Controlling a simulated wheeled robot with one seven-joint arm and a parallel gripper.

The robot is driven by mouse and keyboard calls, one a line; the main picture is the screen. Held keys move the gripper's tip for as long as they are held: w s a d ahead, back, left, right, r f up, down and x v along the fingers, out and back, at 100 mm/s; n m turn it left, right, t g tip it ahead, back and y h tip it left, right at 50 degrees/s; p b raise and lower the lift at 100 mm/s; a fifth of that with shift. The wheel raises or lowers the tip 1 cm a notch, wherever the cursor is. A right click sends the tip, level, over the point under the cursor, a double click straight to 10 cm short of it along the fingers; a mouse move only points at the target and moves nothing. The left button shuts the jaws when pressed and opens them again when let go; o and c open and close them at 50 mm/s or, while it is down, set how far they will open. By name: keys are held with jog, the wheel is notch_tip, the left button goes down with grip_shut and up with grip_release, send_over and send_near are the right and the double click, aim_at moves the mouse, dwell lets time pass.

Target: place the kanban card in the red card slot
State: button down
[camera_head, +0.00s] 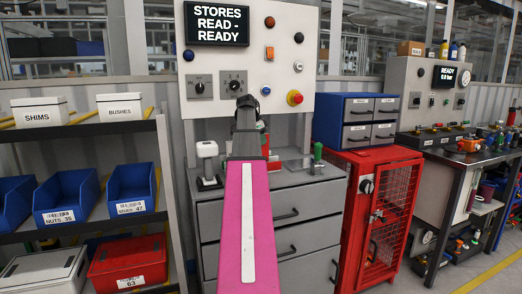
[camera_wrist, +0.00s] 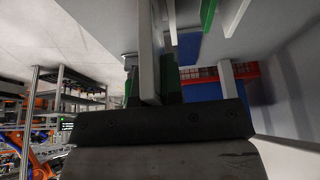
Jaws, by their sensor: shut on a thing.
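My gripper (camera_head: 247,108) is raised in front of the grey control panel in the head view, seen from behind. In the wrist view, my gripper (camera_wrist: 152,88) is shut on a thin, pale plate seen nearly edge-on, which looks like the kanban card (camera_wrist: 149,50). Its face and print cannot be read. The red card slot cannot be made out for certain. A small red and green patch (camera_head: 265,147) shows beside my arm in the head view, partly hidden behind it. Green and white upright pieces (camera_wrist: 208,14) stand near the top of the wrist view.
A grey drawer bench (camera_head: 310,205) lies below the panel (camera_head: 283,75). A blue drawer unit (camera_head: 355,120) and a red mesh cabinet (camera_head: 385,205) stand to the right. A bin shelf (camera_head: 95,130) is at left. A green-handled fixture (camera_head: 318,153) stands on the bench.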

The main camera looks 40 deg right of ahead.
notch_tip(320, 180, down, 4)
jog(key=shift+f, duration=0.1)
dwell(0.4)
jog(key=c, duration=1.3)
grip_release()
jog(key=shift+o, duration=0.2)
jog(key=v, duration=1.2)
